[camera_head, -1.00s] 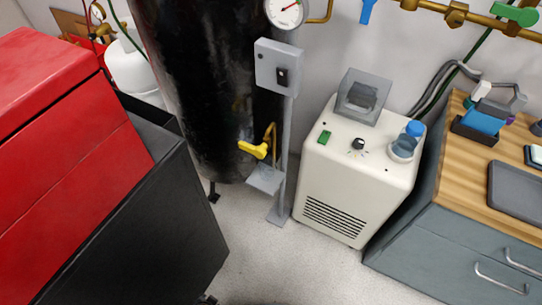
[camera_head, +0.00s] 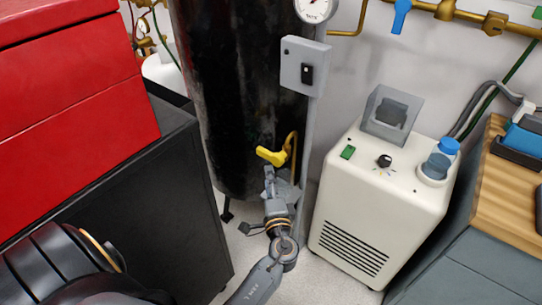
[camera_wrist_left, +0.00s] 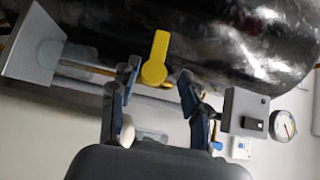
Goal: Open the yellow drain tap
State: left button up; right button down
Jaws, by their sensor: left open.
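The yellow drain tap (camera_head: 271,156) sits low on the front of the black tank (camera_head: 235,90), its lever pointing left with a brass pipe (camera_head: 292,150) beside it. My left gripper (camera_head: 268,176) is just below the tap in the head view. In the left wrist view the gripper (camera_wrist_left: 160,78) is open, with its two fingers apart. The tap's yellow lever (camera_wrist_left: 156,57) shows in the gap between the fingertips. I cannot tell whether a finger touches it. My right gripper is not in view.
A grey post with a switch box (camera_head: 306,66) stands close right of the tap. A red and black cabinet (camera_head: 120,200) is at left. A white machine (camera_head: 370,210) stands at right, near a wood-topped bench (camera_head: 505,195). A gauge (camera_head: 315,8) is above.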

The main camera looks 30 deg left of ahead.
aim_at(265, 156)
pick_arm(q)
jog(key=x, duration=1.1)
jog(key=shift+w+a, duration=0.1)
jog(key=shift+w, duration=0.05)
grip_shut()
